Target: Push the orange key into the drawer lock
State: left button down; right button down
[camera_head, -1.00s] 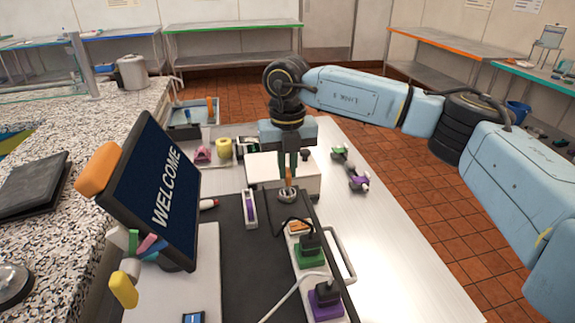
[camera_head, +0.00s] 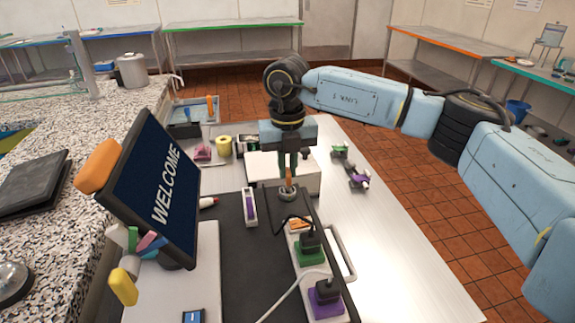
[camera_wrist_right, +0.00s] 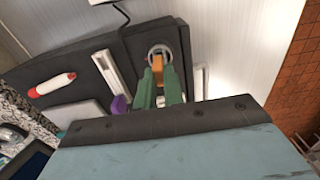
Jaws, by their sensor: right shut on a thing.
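My right gripper (camera_head: 288,172) points straight down over the far end of the black drawer top. Its green fingers are shut on the orange key (camera_head: 288,180). The key also shows between the fingertips in the right wrist view (camera_wrist_right: 158,68). The key's lower end is at the round metal drawer lock (camera_head: 287,194), which shows as a ring just past the fingertips in the wrist view (camera_wrist_right: 159,52). I cannot tell how deep the key sits in the lock. My left gripper is not in view.
A white holder with a purple piece (camera_head: 249,207) lies left of the lock. A power strip with green (camera_head: 310,252) and purple plugs and a cable lies nearer. A WELCOME screen (camera_head: 160,190) stands at left. A white box (camera_head: 265,168) is behind the gripper. The table's right side is mostly clear.

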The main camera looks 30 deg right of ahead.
jog(key=shift+f, duration=0.9)
dwell(2.9)
jog(key=c, duration=1.4)
grip_release()
jog(key=shift+c, duration=0.2)
jog(key=shift+r+p, duration=1.9)
jog(key=shift+r, duration=1.1)
jog(key=shift+r, duration=0.1)
